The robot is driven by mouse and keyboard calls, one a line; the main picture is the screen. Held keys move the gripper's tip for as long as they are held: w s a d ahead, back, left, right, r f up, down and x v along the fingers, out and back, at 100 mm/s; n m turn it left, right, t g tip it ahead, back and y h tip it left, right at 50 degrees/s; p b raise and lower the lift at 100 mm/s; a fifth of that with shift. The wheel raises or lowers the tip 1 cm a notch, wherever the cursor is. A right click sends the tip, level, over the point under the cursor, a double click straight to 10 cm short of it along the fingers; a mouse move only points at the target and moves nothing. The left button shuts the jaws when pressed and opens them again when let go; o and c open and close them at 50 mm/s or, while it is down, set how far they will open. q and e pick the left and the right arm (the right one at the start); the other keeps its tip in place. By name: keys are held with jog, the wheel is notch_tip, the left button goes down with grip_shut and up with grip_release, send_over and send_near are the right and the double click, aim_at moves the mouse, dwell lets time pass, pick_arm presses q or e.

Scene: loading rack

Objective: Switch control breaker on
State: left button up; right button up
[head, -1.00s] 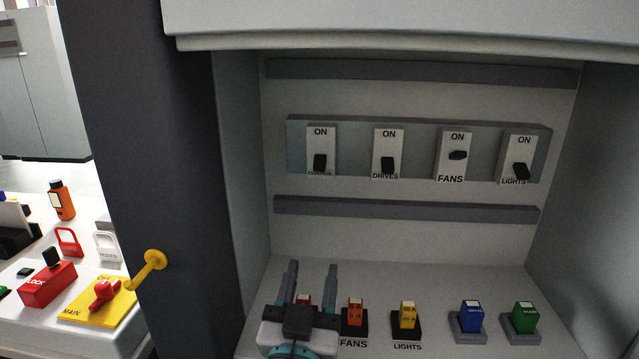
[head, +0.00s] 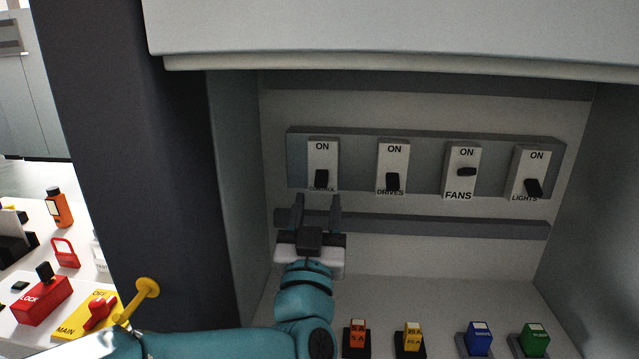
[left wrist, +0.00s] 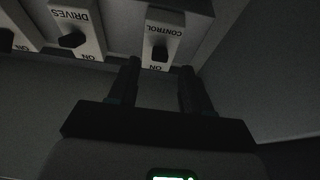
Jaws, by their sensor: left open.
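The control breaker (head: 322,160) is the leftmost white switch in the row, with its black lever (head: 321,178) pointing down, away from the ON mark. My left gripper (head: 315,204) is open and empty, just below the breaker, its fingers pointing up at it and apart from the lever. In the left wrist view the control breaker (left wrist: 161,38) appears upside down, with its lever (left wrist: 159,54) ahead of and between the two open fingers (left wrist: 158,84). My right gripper is not in view.
To the right are the drives breaker (head: 392,165), lever down, the fans breaker (head: 461,168), lever sideways at mid-height, and the lights breaker (head: 530,172), lever down. A grey rail (head: 440,225) runs below them. Coloured fuses (head: 413,335) stand on the cabinet floor. A dark post (head: 125,150) stands left.

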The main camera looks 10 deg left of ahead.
aim_at(320, 184)
pick_arm(q)
jog(key=shift+p+x, duration=0.35)
jog(key=shift+x, duration=1.45)
jog(key=shift+w+f, duration=0.1)
jog(key=shift+c, duration=0.3)
grip_shut()
jog(key=shift+r+g+p, duration=0.3)
jog(key=shift+r+p, duration=0.05)
jog(key=shift+p, duration=0.25)
jog(key=r+g+p, duration=0.1)
jog(key=g+p, duration=0.1)
jog(key=p, duration=0.3)
jog(key=r+g+p, duration=0.1)
jog(key=g+p, duration=0.1)
jog(key=p, duration=0.4)
jog(key=r+g+p, duration=0.1)
jog(key=g+p, duration=0.1)
jog(key=p, duration=0.4)
jog(key=shift+s+r, duration=0.1)
jog(key=shift+s, duration=0.25)
jog(key=shift+g+p, duration=0.3)
jog(key=shift+p, duration=0.5)
jog(key=shift+f, duration=0.2)
